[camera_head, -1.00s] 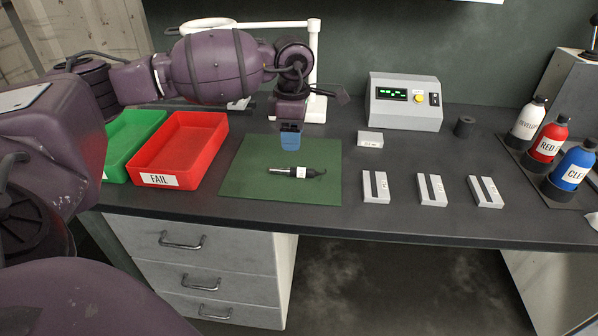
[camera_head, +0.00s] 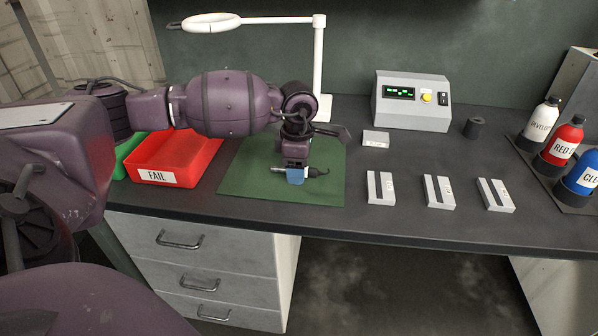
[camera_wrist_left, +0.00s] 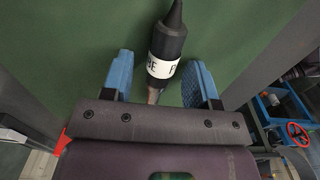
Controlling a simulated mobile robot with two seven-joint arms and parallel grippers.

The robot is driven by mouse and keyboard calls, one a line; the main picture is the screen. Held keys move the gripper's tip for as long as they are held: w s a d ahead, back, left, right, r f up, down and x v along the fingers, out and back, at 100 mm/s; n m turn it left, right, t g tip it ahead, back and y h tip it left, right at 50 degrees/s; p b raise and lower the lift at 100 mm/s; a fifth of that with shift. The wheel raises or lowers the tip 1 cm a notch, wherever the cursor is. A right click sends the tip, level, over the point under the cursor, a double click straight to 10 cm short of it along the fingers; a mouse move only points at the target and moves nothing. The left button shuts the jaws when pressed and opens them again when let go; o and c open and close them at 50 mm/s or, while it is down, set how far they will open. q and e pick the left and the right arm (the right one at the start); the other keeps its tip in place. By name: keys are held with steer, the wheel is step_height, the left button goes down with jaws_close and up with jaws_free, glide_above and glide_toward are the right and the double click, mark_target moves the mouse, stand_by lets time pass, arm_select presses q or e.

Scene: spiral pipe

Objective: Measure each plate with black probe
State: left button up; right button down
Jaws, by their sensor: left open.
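The black probe (camera_head: 314,171) lies on the green mat (camera_head: 240,180). In the left wrist view the probe (camera_wrist_left: 168,45) has a black body, a white label and a metal tip, and lies between blue fingers. My left gripper (camera_head: 296,177) is open, pointing down over the probe; its fingers (camera_wrist_left: 160,85) are on either side with gaps visible. Three grey slotted plates lie in a row on the right: the left plate (camera_head: 380,188), the middle plate (camera_head: 439,192) and the right plate (camera_head: 495,195). My right gripper is not in view.
A grey box with a green display (camera_head: 412,100) stands behind the plates. A small grey block (camera_head: 376,138) and dark cylinder (camera_head: 475,127) are nearby. A red FAIL tray (camera_head: 155,176) and green tray (camera_head: 124,158) are left; bottles (camera_head: 563,140) stand right.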

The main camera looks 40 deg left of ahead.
arm_select(q)
steer(key=shift+r, duration=0.1)
jaws_close()
